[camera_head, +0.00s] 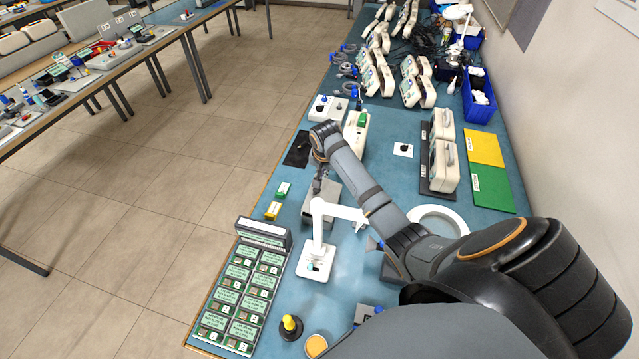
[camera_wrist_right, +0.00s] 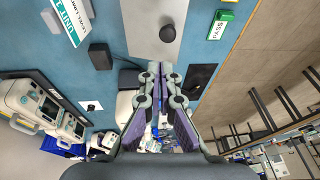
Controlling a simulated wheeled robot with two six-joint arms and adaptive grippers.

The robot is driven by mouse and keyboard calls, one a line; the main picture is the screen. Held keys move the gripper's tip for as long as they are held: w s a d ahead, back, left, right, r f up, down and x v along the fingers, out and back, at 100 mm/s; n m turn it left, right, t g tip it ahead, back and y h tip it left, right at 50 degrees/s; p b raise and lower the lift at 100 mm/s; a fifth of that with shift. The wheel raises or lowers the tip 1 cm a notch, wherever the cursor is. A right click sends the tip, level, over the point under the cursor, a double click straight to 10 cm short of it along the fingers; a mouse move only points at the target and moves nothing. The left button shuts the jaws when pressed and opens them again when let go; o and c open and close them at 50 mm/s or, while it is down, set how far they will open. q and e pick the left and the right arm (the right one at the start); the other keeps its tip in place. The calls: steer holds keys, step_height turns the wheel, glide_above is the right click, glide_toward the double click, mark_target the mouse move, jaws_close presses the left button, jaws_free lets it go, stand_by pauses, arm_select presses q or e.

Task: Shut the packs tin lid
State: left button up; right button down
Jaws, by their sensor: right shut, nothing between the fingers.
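The packs tin appears to be the grey metal box (camera_head: 322,212) near the left edge of the blue bench. Its flat grey top also shows in the right wrist view (camera_wrist_right: 150,14), with a dark round knob (camera_wrist_right: 168,33) on it. The top looks flat, but I cannot tell whether the lid is fully shut. My right gripper (camera_head: 317,188) points down at the tin, partly hiding it. In the right wrist view its fingers (camera_wrist_right: 160,66) are together and empty, close to the knob. I cannot tell whether they touch the tin. My left gripper is not in view.
A white lamp stand (camera_head: 316,262) is close in front of the tin. A green block (camera_head: 283,189) and a yellow block (camera_head: 272,211) lie left of it. A rack of labelled cards (camera_head: 240,300) stands nearer. White monitors (camera_head: 443,165) stand to the right.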

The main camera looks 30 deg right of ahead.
mark_target(319, 192)
steer(key=x, duration=0.5)
steer(key=p+x, duration=0.1)
steer(key=x, duration=0.2)
steer(key=shift+a, duration=0.4)
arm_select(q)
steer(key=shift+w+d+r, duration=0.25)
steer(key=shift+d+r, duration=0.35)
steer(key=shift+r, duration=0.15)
arm_select(e)
steer(key=shift+w+f, duration=0.1)
steer(key=shift+f, duration=0.5)
steer(key=shift+a, duration=0.1)
